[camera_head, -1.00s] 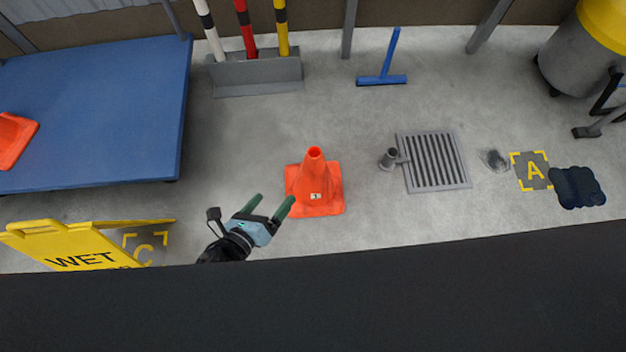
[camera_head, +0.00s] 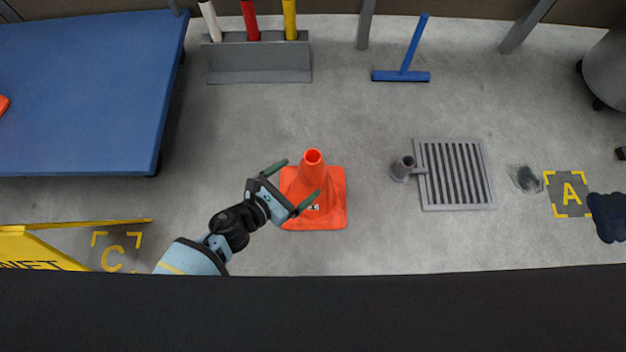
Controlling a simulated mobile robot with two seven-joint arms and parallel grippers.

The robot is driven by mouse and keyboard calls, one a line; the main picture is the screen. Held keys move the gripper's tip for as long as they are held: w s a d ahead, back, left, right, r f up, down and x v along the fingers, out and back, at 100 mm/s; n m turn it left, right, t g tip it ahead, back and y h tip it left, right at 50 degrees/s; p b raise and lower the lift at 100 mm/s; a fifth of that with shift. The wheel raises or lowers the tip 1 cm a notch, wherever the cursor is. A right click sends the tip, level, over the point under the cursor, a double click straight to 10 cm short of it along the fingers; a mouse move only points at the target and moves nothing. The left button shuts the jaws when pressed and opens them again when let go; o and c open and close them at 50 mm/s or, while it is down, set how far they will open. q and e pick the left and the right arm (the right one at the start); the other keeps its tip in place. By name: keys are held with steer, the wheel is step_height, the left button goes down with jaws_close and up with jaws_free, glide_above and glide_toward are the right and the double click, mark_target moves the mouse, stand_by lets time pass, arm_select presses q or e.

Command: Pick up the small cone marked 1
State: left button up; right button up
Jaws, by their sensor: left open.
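The small orange cone (camera_head: 312,178) stands upright on the grey floor on its square orange base. Its number label is mostly covered by a finger of my left gripper now. My left gripper (camera_head: 296,182) is open, with its two green-tipped fingers spread at the cone's left side. One finger reaches behind the cone's left edge and the other passes in front of its lower body. I cannot tell whether either finger touches it. My right gripper is not in view.
A floor drain (camera_head: 455,175) with a short grey pipe stub (camera_head: 404,168) lies right of the cone. A blue platform (camera_head: 85,100) is at upper left. A grey post rack (camera_head: 260,62) and blue squeegee (camera_head: 401,75) are behind.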

arm_select(q)
steer(key=shift+w+d+f, duration=0.2)
steer(key=shift+w+d, duration=0.25)
steer(key=b+x, duration=0.2)
steer(key=x, duration=0.2)
steer(key=shift+d+f, duration=0.15)
steer(key=shift+d, duration=0.05)
steer(key=shift+w+d, duration=0.2)
steer(key=shift+c, duration=1.2)
steer(key=c, duration=1.5)
